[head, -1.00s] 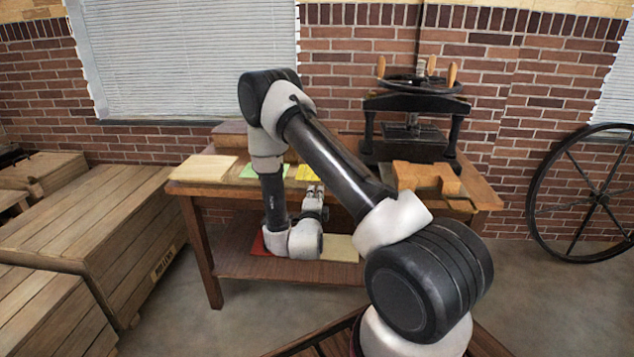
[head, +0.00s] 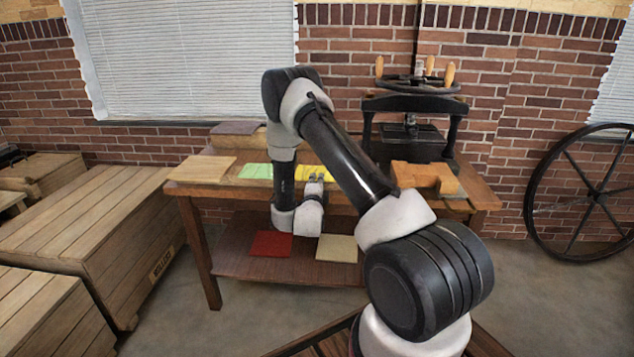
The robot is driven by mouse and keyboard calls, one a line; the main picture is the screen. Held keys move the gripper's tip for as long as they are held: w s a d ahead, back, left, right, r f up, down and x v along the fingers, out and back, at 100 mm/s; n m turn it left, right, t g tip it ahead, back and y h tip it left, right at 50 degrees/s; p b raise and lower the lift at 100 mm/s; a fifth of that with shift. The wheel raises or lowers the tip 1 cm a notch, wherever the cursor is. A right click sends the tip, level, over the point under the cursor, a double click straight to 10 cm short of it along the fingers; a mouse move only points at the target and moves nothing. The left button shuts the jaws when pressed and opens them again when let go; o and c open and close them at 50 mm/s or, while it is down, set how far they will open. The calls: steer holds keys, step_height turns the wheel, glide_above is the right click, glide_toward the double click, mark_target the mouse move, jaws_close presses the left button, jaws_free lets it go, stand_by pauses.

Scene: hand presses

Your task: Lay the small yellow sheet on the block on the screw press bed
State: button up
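A yellow sheet (head: 302,173) lies on the table top, partly hidden by my arm and gripper. My gripper (head: 318,178) is at the near side of this sheet, with its fingertips seen against the yellow. The fingers are too small to tell whether they are open or touch the sheet. The black screw press (head: 409,104), with a handwheel and wooden handles on top, stands on the right of the table. Its bed is dark and partly behind a brown wooden piece, and I cannot make out a block on it.
A green sheet (head: 256,171) lies left of the yellow one, with a pale board (head: 205,169) further left. The brown wooden piece (head: 425,177) stands before the press. Red (head: 271,245) and cream (head: 338,249) sheets lie on the lower shelf. Wooden crates (head: 95,225) stand left.

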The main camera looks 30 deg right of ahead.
steer(key=shift+c, duration=0.6)
jaws_close()
steer(key=shift+r, duration=1.55)
steer(key=shift+a, duration=0.1)
steer(key=r+v, duration=0.3)
steer(key=v, duration=1.9)
